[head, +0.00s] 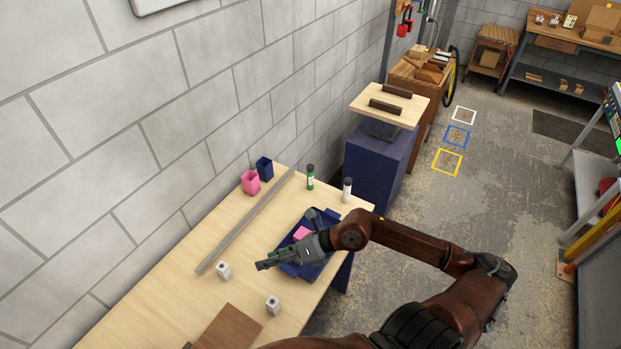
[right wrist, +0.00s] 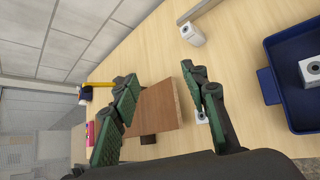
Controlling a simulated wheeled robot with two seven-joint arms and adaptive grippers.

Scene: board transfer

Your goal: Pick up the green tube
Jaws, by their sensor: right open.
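The green tube (head: 310,178) stands upright near the far end of the wooden table (head: 215,293) in the head view, with a dark cap. It does not show in the right wrist view. My right gripper (head: 262,265) is over the table by the blue tray, nearer than the tube and well apart from it. In the right wrist view my right gripper (right wrist: 159,80) has its two green-padded fingers spread, with nothing between them but the table and a brown board below. My left gripper is not in view.
A white tube with a dark cap (head: 347,190) stands right of the green one. Pink (head: 250,182) and blue (head: 264,167) cups stand to its left, beside a long grey bar (head: 245,222). The blue tray (right wrist: 267,87), white blocks (head: 223,271) and brown board (head: 228,328) are nearer.

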